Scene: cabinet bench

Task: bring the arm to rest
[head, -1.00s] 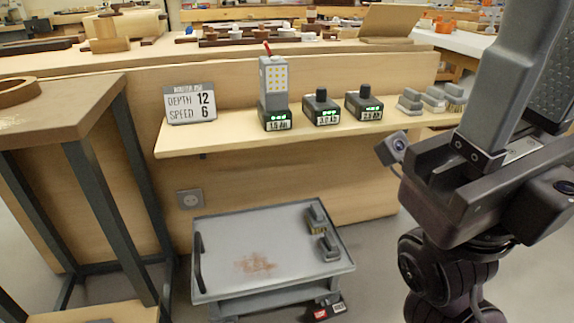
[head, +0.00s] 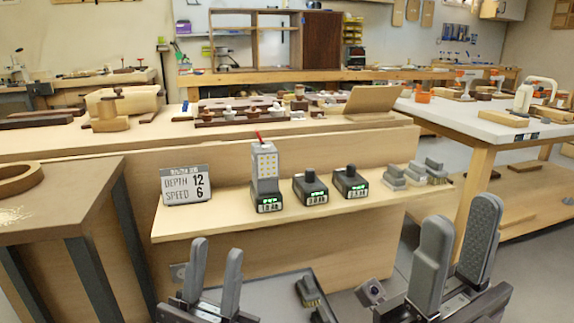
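Both my grippers show at the bottom of the head view. My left gripper (head: 213,268) is at the lower left of centre, its two grey fingers upright and apart with nothing between them. My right gripper (head: 455,250) is at the lower right, its two grey fingers apart with nothing between them. Both are in front of the shelf (head: 225,221) and touch nothing that I can see. The arms below the grippers are out of view.
On the shelf stand a sign (head: 186,185), a lamp on a battery (head: 266,175), two batteries (head: 310,187) (head: 350,182) and several grey brushes (head: 417,173). A grey cart top (head: 278,297) lies below, partly hidden. A brown table (head: 62,202) is at left, a white-topped table (head: 470,122) at right.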

